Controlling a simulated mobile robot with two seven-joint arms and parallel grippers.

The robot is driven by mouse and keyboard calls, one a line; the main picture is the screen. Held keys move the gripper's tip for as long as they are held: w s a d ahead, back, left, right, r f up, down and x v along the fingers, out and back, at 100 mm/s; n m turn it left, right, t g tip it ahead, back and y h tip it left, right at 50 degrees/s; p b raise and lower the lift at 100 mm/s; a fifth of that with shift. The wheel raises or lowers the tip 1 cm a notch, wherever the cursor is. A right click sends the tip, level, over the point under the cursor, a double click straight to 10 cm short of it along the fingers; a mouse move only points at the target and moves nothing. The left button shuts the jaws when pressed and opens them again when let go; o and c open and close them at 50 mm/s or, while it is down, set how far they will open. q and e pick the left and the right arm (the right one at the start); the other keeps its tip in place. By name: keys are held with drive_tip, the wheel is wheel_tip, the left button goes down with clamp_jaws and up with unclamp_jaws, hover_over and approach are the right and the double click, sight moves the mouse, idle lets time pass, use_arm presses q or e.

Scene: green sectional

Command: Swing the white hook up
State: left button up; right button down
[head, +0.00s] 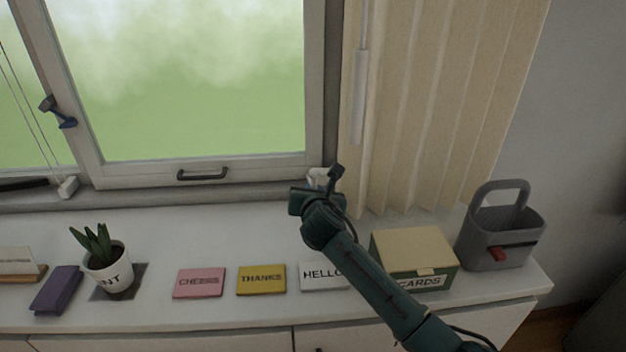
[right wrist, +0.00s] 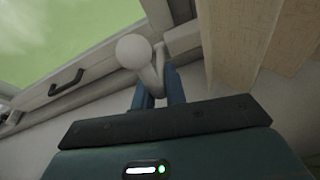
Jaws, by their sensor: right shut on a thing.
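The white hook (right wrist: 132,50) shows in the right wrist view as a pale piece with a round knob and a curved stem. My right gripper (right wrist: 159,92) is shut on it, with a blue finger on each side of the stem. In the head view the white hook (head: 317,177) is at the lower right corner of the window frame, mostly hidden behind my right gripper (head: 312,192). The fingertips are hidden there. My left gripper is not in view.
Pink (head: 199,282), yellow (head: 261,279) and white (head: 322,275) cards lie on the white ledge below. A card box (head: 414,252) and grey basket (head: 500,233) stand right of my arm. A potted plant (head: 107,262) stands left. A pleated curtain (head: 430,110) hangs beside the window.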

sight(313, 176)
drive_tip(key=shift+w+d+r+g, duration=0.1)
drive_tip(key=shift+w+r+g, duration=0.3)
drive_tip(key=shift+r+g, duration=0.4)
drive_tip(key=shift+w+r+g, duration=0.4)
drive_tip(key=shift+r+g, duration=0.25)
drive_tip(key=shift+g, duration=0.25)
drive_tip(key=c, duration=1.5)
unclamp_jaws()
drive_tip(key=v, duration=1.3)
drive_tip(key=shift+r, duration=0.15)
